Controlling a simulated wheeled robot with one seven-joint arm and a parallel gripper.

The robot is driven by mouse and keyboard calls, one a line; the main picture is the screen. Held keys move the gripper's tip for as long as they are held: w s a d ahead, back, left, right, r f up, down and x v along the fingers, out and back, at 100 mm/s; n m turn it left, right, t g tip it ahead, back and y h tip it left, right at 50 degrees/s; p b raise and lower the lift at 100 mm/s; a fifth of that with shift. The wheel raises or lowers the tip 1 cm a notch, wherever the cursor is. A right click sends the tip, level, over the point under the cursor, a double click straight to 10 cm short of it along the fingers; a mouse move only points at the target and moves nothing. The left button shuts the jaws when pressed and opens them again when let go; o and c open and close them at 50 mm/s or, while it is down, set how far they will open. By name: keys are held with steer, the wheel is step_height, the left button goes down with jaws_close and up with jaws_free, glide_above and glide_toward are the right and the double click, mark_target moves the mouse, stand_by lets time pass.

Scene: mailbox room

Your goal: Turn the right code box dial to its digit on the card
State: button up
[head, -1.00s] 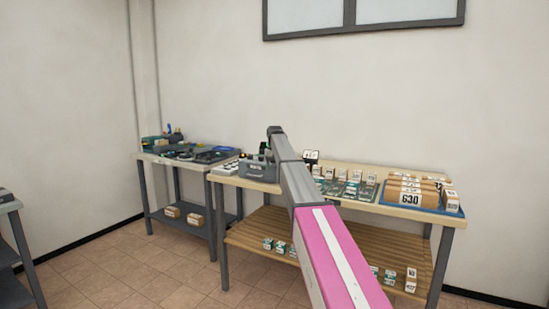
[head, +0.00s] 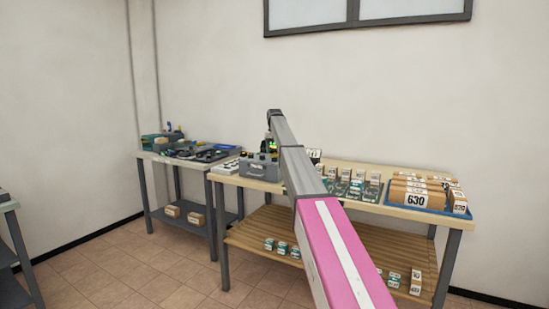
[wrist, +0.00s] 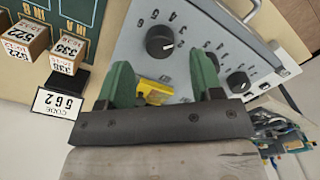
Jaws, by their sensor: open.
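The grey code box (head: 259,171) stands on the wooden table in the head view, partly hidden by my arm. In the wrist view its sloped panel (wrist: 140,28) shows turned about upside down. A black round dial (wrist: 160,41) with a white mark and digits around it lies just beyond the gap between my fingertips. Another dial (wrist: 238,82) sits to its right in the picture. My gripper (wrist: 163,64) has two green fingers spread apart, with no dial between them. The white code card (wrist: 59,104) lies left of the fingers, its text inverted; it seems to read 562.
Small numbered boxes (wrist: 67,53) stand close to the card. In the head view a blue tray (head: 400,207) holds parcels at the table's right. A second table (head: 150,155) stands to the left.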

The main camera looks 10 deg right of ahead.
mark_target(274, 159)
steer(key=shift+f, duration=1.95)
steer(key=c, duration=0.9)
steer(key=shift+m, duration=0.3)
steer(key=m, duration=0.3)
steer(key=shift+m, duration=2.2)
steer(key=o, duration=0.9)
